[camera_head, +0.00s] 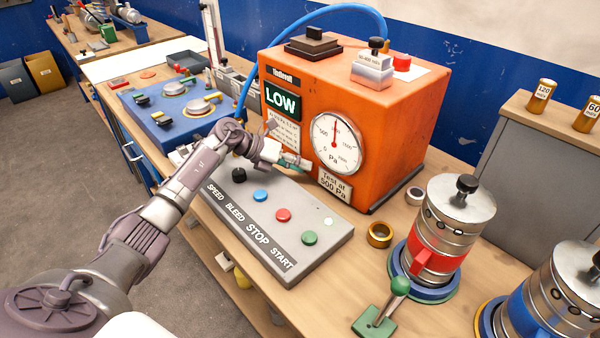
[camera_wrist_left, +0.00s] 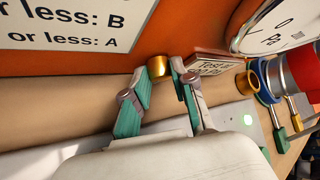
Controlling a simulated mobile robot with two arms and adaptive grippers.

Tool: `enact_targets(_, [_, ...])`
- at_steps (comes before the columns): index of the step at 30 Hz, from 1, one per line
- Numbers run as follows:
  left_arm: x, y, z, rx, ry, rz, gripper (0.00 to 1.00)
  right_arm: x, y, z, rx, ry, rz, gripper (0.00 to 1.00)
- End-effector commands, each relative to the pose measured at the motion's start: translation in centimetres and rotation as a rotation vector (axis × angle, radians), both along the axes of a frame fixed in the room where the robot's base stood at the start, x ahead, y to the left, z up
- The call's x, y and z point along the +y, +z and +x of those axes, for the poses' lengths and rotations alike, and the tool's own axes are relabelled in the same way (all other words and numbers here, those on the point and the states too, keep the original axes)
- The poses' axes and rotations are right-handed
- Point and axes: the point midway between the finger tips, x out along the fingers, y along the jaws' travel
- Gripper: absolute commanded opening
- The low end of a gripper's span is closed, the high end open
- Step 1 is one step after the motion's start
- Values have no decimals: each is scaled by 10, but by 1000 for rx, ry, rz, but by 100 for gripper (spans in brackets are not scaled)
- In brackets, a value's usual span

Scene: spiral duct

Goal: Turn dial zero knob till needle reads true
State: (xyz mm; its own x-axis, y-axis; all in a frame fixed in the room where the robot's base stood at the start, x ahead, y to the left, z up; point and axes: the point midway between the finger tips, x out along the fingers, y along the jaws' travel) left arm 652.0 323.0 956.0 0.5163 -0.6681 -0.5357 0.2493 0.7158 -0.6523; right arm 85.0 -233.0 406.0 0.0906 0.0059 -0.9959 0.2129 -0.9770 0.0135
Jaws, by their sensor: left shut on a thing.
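The round white dial (camera_head: 337,142), marked Pa, is on the front of an orange box (camera_head: 395,130). Its red needle points nearly straight up; the exact reading is too small to tell. Part of the dial shows in the left wrist view (camera_wrist_left: 280,27). A small brass knob (camera_wrist_left: 158,66) sticks out low on the orange front, left of the dial. My left gripper (camera_head: 292,161) is at the box front, its green-padded fingertips (camera_wrist_left: 163,72) shut on this knob. In the head view the gripper hides the knob. My right gripper is not in view.
A grey control panel (camera_head: 335,232) with coloured buttons lies below my left arm. A "Test at 500 Pa" sign (camera_head: 335,185) stands beside the gripper, under the dial. A green "LOW" display (camera_head: 281,102) is above. A brass ring (camera_head: 380,234) and metal canisters (camera_head: 455,215) stand right.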

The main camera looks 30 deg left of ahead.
Motion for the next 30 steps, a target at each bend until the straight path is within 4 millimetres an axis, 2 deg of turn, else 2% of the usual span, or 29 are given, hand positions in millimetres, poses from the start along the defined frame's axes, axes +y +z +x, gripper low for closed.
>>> enact_targets(1, [1,-5,0,9,2,-22,0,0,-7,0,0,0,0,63])
enact_targets(6, [1,-4,0,29,0,-78,0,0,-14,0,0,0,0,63])
enact_targets(23, [1,-2,0,42,0,-112,0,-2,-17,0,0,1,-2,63])
enact_targets(24, [1,-2,0,42,0,-112,27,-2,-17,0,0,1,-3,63])
enact_targets(26, [1,-2,0,41,0,-111,35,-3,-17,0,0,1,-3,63])
enact_targets(30, [1,-2,0,41,0,-111,35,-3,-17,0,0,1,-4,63])
